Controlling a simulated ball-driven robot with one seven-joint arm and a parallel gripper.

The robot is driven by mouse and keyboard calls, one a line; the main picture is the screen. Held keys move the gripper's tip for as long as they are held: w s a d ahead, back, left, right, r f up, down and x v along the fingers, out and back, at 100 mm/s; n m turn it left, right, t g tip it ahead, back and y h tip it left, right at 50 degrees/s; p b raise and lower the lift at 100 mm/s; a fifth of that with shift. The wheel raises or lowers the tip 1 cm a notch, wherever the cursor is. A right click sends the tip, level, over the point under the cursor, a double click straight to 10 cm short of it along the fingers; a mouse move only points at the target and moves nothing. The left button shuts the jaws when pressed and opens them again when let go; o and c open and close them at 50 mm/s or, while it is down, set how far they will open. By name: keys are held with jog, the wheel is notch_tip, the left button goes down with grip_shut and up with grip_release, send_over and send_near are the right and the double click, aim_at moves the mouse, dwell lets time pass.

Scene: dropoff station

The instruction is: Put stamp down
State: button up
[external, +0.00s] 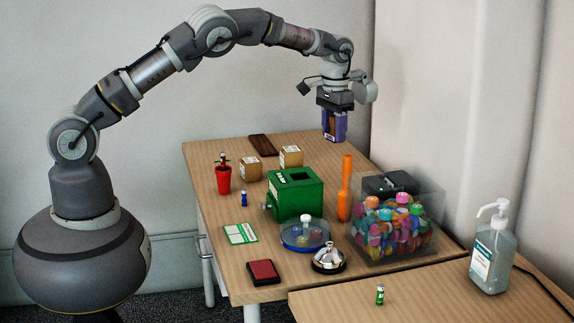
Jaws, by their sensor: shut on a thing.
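My gripper (334,112) hangs pointing down above the far right corner of the table, shut on a small upright thing (334,127) with purple-blue sides and an orange-brown middle. It is too small to tell for certain that this is the stamp. It appears to be held in the air, apart from the objects on the table. A dark pad with a red face (263,271) lies at the table's near edge, far from my gripper.
A brown tray (262,145) lies at the back, left of my gripper. Two small boxes, a green box (294,194), an orange upright thing (345,188), a clear bin of colourful pieces (396,228), a round dish (304,247) and a bell (328,260) crowd the table.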

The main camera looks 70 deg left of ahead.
jog(key=n+b, duration=0.1)
send_over(331, 204)
jog(key=f, duration=0.1)
notch_tip(331, 204, down, 21)
jog(key=b, duration=0.4)
jog(key=shift+w+a+r+b, duration=0.1)
jog(key=shift+b, duration=0.3)
jog(key=o, duration=1)
jog(key=shift+o, duration=0.2)
notch_tip(331, 204, up, 12)
jog(key=p, duration=0.4)
jog(key=shift+p, duration=0.3)
